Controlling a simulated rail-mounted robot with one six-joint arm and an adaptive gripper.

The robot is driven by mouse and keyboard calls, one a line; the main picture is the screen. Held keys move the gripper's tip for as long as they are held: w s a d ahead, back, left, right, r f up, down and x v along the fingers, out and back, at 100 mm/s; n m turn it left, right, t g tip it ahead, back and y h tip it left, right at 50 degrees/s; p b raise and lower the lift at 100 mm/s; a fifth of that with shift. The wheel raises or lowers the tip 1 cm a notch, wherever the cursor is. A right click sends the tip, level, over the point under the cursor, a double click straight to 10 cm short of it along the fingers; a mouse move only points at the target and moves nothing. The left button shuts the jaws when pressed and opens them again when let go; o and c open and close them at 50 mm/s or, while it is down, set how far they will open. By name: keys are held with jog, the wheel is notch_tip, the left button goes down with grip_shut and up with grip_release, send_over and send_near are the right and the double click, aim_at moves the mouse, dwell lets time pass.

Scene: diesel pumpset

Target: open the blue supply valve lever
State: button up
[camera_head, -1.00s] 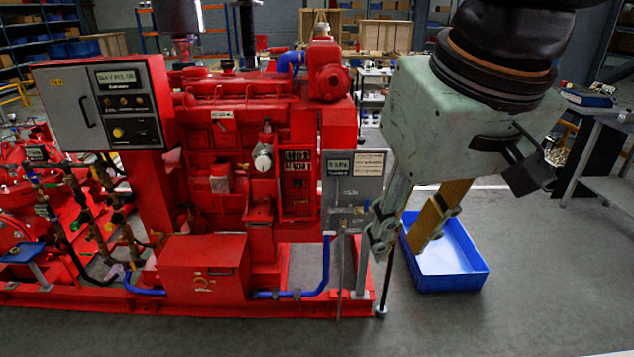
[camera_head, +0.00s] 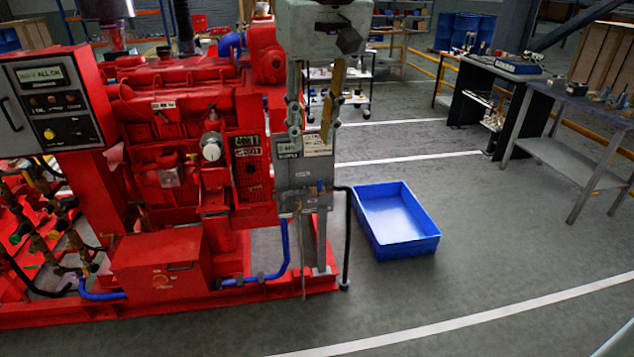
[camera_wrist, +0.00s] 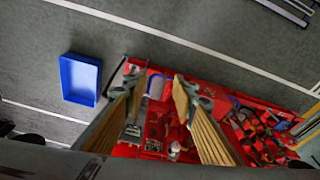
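The grey panel (camera_head: 309,180) stands on a post at the right end of the red pumpset. Small fittings (camera_head: 312,191) show on its lower half, and a blue pipe (camera_head: 284,245) runs below it. I cannot make out the blue supply valve lever for certain in either view. My gripper (camera_head: 311,143) points down and overlaps the panel's upper part in the head view. Its two fingers are apart with nothing between them. In the wrist view, the open gripper (camera_wrist: 158,85) is above the red machine. I cannot tell its distance from the panel.
A blue bin (camera_head: 408,248) lies on the floor right of the panel. The red engine (camera_head: 185,110) and a control cabinet (camera_head: 55,100) stand to the left. Workbenches (camera_head: 560,95) are at the far right. The floor in front is clear.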

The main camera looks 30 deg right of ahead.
jog(key=w+d+f+p, duration=0.1)
jog(key=w+d, duration=0.2)
jog(key=w, duration=0.5)
jog(key=w+d+f+p, duration=0.1)
jog(key=w+d, duration=0.1)
jog(key=w, duration=0.6)
jog(key=m+g+p, duration=0.2)
jog(key=g+p, duration=0.1)
jog(key=p, duration=0.2)
send_over(320, 191)
notch_tip(320, 191, down, 29)
jog(key=shift+w+f, duration=0.2)
jog(key=shift+f, duration=0.35)
jog(key=shift+f, duration=0.15)
jog(key=shift+f+b, duration=1)
jog(key=shift+f, duration=5.75)
jog(key=shift+c, duration=0.7)
